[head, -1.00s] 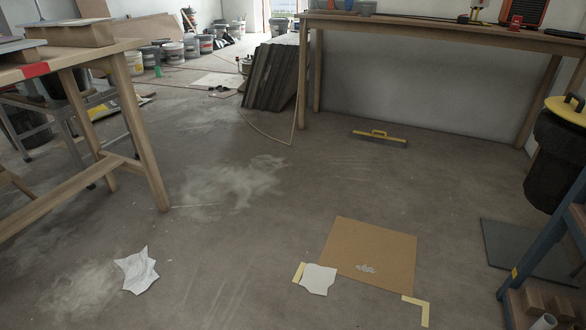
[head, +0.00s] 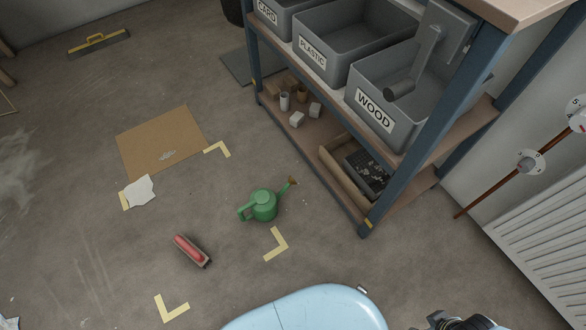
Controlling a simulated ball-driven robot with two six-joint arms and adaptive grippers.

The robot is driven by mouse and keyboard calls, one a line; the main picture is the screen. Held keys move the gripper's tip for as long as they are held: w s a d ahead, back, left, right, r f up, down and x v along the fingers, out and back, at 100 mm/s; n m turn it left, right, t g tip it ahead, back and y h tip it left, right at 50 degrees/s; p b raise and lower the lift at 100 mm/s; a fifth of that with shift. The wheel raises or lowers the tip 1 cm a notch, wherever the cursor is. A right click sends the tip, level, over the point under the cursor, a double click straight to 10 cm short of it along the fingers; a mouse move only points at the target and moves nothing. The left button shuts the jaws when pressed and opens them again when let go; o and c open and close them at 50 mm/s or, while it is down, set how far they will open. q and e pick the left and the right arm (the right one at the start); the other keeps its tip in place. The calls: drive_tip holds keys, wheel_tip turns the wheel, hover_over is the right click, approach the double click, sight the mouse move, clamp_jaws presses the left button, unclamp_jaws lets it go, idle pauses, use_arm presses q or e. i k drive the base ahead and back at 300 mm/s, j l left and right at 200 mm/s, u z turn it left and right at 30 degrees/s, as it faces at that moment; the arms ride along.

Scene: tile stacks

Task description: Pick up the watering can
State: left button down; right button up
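The green watering can (head: 264,205) stands on the concrete floor near the middle of the head view. Its spout, with a brown rose at the tip, points to the upper right, and its handle is on the left. Nothing is touching it. A dark mechanical end of my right arm (head: 462,322) shows at the bottom edge, well to the lower right of the can. It is mostly cut off, so its fingers cannot be made out. My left gripper is out of the picture.
A blue-framed shelf (head: 300,150) with grey bins stands to the can's right. A red-handled brush (head: 191,250) lies to its lower left. A brown board (head: 150,142), torn paper (head: 139,190) and yellow tape corners (head: 277,244) are on the floor. A radiator (head: 545,250) is at far right.

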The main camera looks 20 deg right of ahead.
sight(262, 203)
drive_tip(key=k+l+z, duration=0.15)
drive_tip(key=k+l, duration=0.25)
drive_tip(key=k, duration=0.2)
drive_tip(key=k+l, duration=0.25)
drive_tip(key=k, duration=0.2)
